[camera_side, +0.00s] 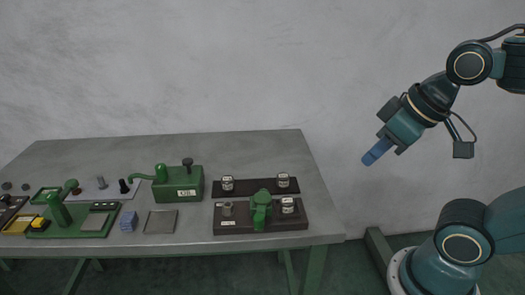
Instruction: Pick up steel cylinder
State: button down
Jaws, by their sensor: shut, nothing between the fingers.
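My gripper (376,152) is at the upper right, in the air to the right of the table (256,149). Its blue fingers are shut, point down and left, and touch nothing. Small silvery cylindrical pieces stand on two dark blocks: one at the left (227,183) and one at the right (283,180) of the rear block, and one at the left (227,208) and one at the right (287,205) of the front block. I cannot tell which is the steel cylinder. A small pale peg (102,182) stands farther left.
A green clamp (261,208) stands mid front block. A green box with a lever (181,184) is left of the blocks. A grey plate (161,221), blue block (128,221) and green-based device (58,209) lie farther left. The table's back is clear.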

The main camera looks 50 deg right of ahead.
jog(key=c, duration=2.2)
grip_release()
jog(key=c, duration=0.9)
grip_release()
jog(key=shift+o, duration=0.2)
jog(key=w+d+f+m+g+y, duration=0.1)
jog(key=w+f+m, duration=0.3)
jog(key=w+m, duration=0.5)
jog(key=w+d+f+m+g, duration=0.2)
jog(key=w+f+m+g, duration=0.2)
jog(key=w+m, duration=0.5)
jog(key=shift+w+d+g+y, duration=0.3)
jog(key=shift+w+d+y, duration=0.1)
jog(key=shift+w, duration=0.15)
jog(key=shift+f, duration=0.1)
send_over(289, 198)
jog(key=shift+f, duration=4.25)
